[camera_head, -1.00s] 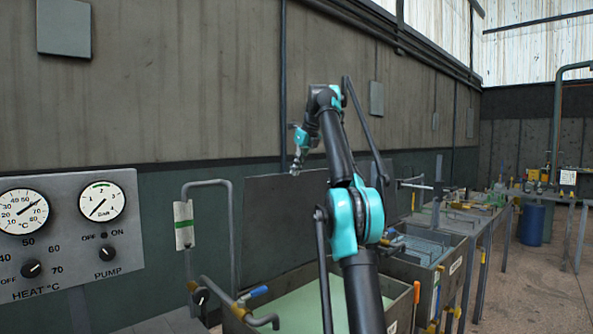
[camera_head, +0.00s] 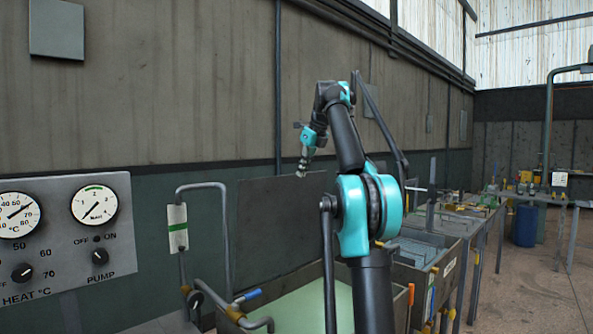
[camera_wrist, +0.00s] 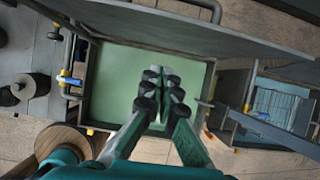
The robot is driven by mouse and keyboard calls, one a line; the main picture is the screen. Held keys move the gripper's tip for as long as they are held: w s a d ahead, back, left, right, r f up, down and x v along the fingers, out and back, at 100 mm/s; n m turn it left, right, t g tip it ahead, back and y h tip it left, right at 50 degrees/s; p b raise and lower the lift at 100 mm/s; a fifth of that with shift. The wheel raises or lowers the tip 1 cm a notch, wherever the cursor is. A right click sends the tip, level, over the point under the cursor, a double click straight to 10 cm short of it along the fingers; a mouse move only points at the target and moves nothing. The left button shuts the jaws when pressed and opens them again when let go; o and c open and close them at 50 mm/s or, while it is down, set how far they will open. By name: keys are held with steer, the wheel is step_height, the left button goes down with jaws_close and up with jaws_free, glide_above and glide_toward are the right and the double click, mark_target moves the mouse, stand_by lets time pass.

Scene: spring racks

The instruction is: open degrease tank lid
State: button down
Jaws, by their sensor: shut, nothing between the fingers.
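The near tank (camera_head: 402,300) holds pale green liquid and is open at the top; its liquid also shows in the wrist view (camera_wrist: 115,85). A flat grey lid (camera_head: 260,235) stands raised, close to upright, along the tank's wall-side edge. The lid shows as a slanted panel in the wrist view (camera_wrist: 170,32). No label naming this tank is readable. My gripper (camera_head: 301,172) is shut and empty, pointing down in front of the lid's upper right corner. In the wrist view my fingertips (camera_wrist: 163,72) are together above the green liquid, apart from the lid.
A gauge panel (camera_head: 65,240) with HEAT and PUMP knobs stands at the left. A bent pipe (camera_head: 224,235) and blue-handled valve (camera_head: 248,296) sit beside the tank. A second tank (camera_head: 425,255) with a basket adjoins it. Floor (camera_head: 520,290) is clear at right.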

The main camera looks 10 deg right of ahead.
steer(key=s+d, duration=0.3)
steer(key=s, duration=0.2)
steer(key=s+a+r+t+y, duration=0.3)
steer(key=s+a+r+t, duration=0.1)
steer(key=s+a, duration=0.25)
glide_toward(267, 182)
steer(key=x, duration=0.5)
steer(key=shift+s+f, duration=0.25)
steer(key=shift+f, duration=0.1)
steer(key=shift+w+a+r, duration=0.1)
steer(key=shift+w+a, duration=0.1)
steer(key=shift+w, duration=0.2)
steer(key=w+a, duration=0.5)
steer(key=w, duration=0.3)
steer(key=shift+a+r, duration=0.2)
steer(key=shift+r, duration=0.3)
steer(key=shift+w, duration=0.15)
